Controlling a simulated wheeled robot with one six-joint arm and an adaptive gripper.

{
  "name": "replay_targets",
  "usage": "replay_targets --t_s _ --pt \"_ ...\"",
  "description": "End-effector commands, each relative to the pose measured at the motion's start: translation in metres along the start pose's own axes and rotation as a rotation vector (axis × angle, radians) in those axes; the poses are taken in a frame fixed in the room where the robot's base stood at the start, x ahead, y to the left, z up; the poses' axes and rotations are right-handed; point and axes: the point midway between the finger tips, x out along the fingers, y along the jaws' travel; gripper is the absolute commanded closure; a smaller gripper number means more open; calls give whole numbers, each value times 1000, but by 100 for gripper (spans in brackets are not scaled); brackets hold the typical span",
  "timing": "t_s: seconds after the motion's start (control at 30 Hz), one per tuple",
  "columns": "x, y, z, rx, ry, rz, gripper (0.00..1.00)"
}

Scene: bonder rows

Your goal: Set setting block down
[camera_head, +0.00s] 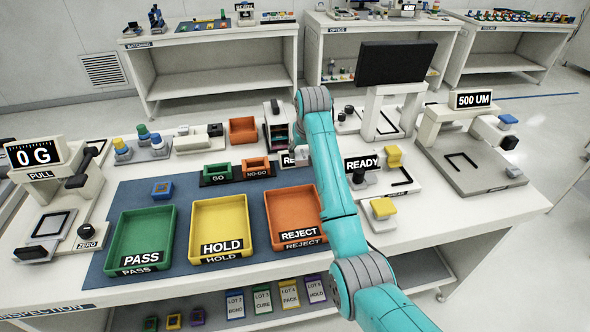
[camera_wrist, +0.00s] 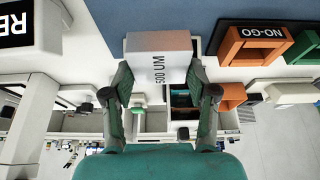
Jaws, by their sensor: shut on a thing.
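The setting block is a pale grey-white block (camera_wrist: 158,45) marked 500 UM. In the wrist view it sits between the fingertips of my gripper (camera_wrist: 160,76), which is shut on it. Beyond it are the white bench top and the blue mat edge. I cannot tell whether its underside touches anything.
Orange NO-GO holder (camera_head: 257,167) and green GO holder (camera_head: 217,173) stand left of my arm. The REJECT tray (camera_head: 271,221) is in front. The READY station (camera_head: 363,163) and 500 UM gauge (camera_head: 474,99) are to the right.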

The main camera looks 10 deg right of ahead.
Motion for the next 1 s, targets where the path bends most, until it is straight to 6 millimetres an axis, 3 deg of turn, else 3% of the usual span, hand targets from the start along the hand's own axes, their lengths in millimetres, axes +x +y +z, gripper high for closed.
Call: replay_targets --t_s 0.53,0.93,0.97,1.0 --pt "60 0 25 0 1 0 98" --pt "65 0 27 0 1 0 98" --pt "65 0 27 0 0 0 37" --pt "65 0 27 0 0 0 27"
